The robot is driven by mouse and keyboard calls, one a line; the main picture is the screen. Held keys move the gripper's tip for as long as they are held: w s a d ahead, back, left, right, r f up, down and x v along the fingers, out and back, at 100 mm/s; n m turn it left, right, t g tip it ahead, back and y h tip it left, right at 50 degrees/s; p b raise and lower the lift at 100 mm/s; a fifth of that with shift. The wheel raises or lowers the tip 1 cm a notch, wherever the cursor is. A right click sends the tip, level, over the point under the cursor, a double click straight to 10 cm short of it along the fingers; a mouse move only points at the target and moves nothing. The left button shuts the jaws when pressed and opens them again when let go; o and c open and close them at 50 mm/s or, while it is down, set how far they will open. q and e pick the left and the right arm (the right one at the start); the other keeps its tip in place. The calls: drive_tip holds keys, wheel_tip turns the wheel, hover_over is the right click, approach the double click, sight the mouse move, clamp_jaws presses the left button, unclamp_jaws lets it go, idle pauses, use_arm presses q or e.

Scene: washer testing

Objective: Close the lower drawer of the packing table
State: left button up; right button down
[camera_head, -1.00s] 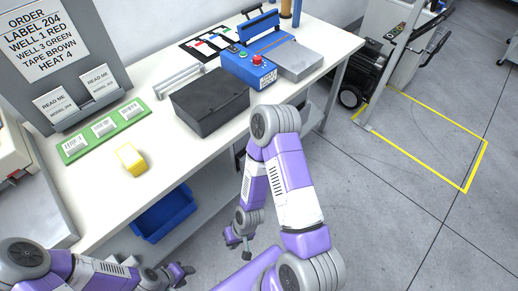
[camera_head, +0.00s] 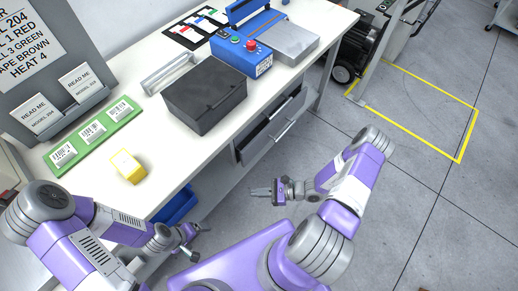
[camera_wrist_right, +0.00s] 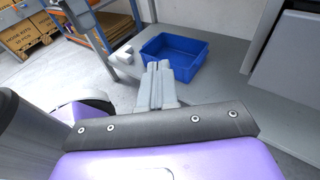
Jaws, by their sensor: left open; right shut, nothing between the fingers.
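The packing table (camera_head: 205,150) runs diagonally through the head view. Its drawer unit sits under the right part of the top. The lower drawer (camera_head: 275,140) appears to stand out from the unit, with a dark gap behind its front and a bar handle on it; how far out is hard to tell. My right gripper (camera_head: 254,191) is shut and empty, in front of the table and below and left of the drawers, apart from them. It also shows in the right wrist view (camera_wrist_right: 158,72). My left gripper (camera_head: 198,242) is open and empty at the lower left, near the table's front.
A blue bin (camera_wrist_right: 178,50) lies on the table's lower shelf (camera_wrist_right: 215,85), beyond the right fingertips. On the top are a dark box (camera_head: 205,95), a yellow block (camera_head: 128,167) and a blue control box (camera_head: 240,55).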

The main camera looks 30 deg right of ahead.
drive_tip(key=w+d+m+t+h, duration=0.3)
drive_tip(key=d+m+t+h, duration=0.5)
drive_tip(key=d, duration=0.6)
drive_tip(key=t+y+b, duration=0.1)
drive_tip(key=b, duration=0.2)
approach(253, 146)
drive_tip(key=x, duration=0.7)
drive_tip(key=shift+r, duration=0.15)
use_arm(q)
wheel_tip(253, 146, down, 3)
drive_tip(key=shift+r, duration=0.1)
